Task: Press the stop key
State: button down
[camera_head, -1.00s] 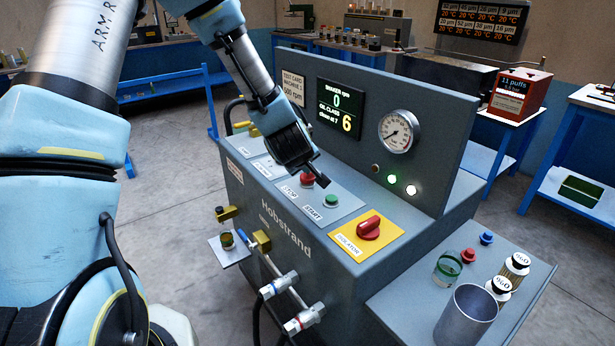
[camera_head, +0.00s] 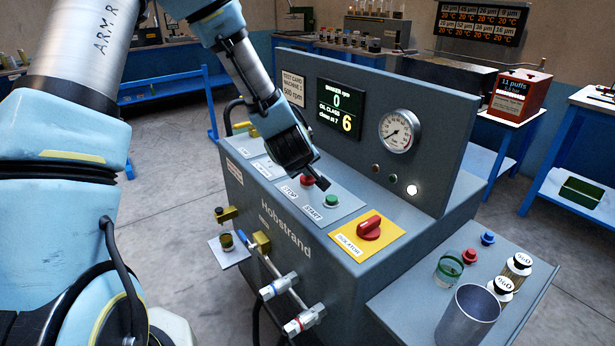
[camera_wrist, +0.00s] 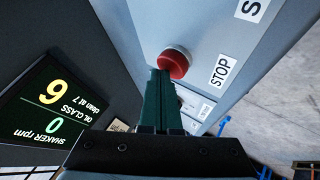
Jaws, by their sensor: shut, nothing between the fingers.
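The stop key is a round red button (camera_head: 307,180) on the sloped panel, above the label STOP. In the head view my gripper (camera_head: 323,183) is just beside and over it and partly hides it. In the wrist view the red button (camera_wrist: 175,62) sits in a pale collar near the STOP label. The dark green fingers of my gripper (camera_wrist: 158,72) are shut and empty, and their tips overlap the button's near edge. I cannot tell whether they press on it.
A green start button (camera_head: 331,201) is close to the right of my fingertips. A red isolator knob (camera_head: 369,228) stands on a yellow plate further right. An upright panel with a display (camera_head: 340,108) and a gauge (camera_head: 399,131) rises behind. The display reads shaker 0, oil class 6.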

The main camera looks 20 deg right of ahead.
aim_at(308, 180)
jog(key=shift+r+p, duration=0.6)
jog(key=shift+r, duration=0.25)
jog(key=shift+r, duration=0.15)
jog(key=shift+r+p, duration=1.9)
jog(key=shift+r, duration=0.45)
